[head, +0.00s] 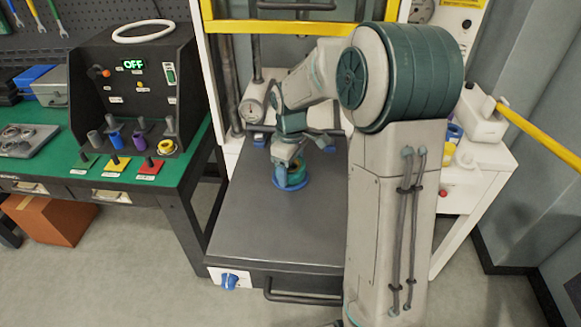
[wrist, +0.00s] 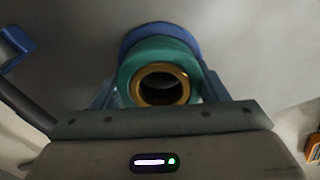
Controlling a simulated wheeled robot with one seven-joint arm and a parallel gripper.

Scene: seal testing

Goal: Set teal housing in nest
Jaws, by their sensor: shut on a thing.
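The teal housing (head: 295,180) is a short round ring with a brass-coloured bore, held over the dark grey plate of the press bench. In the wrist view the teal housing (wrist: 130,76) sits between the blue fingers of my gripper (wrist: 158,88), one on each side. My gripper (head: 289,172) is shut on it, pointing down in the head view. The blue round nest (head: 290,188) is directly beneath the housing; it also shows in the wrist view (wrist: 158,32) as a blue rim behind the teal ring. I cannot tell whether the housing rests fully in it.
A yellow bar (head: 285,27) crosses the frame behind the plate (head: 250,235). Blue clamps and a gauge stand at the plate's back. A green-topped bench (head: 190,165) with a black control box (head: 135,85) is at left. The plate's front is clear.

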